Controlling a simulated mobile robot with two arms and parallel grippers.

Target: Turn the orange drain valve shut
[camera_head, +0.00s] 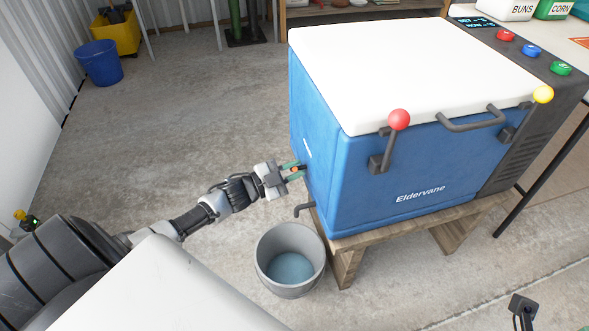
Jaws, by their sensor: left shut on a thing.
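The blue cooler (400,175) with a white lid stands on a low wooden stand. The orange drain valve (295,170) is on its left side, mostly hidden by my gripper. A dark drain spout (303,209) sticks out lower on that side. A grey bucket (265,265) stands on the floor below, with bluish water (290,268) in it. I cannot tell whether water is running.
A control panel (515,40) has red, blue and green buttons. A blue bin (99,64) stands far left.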

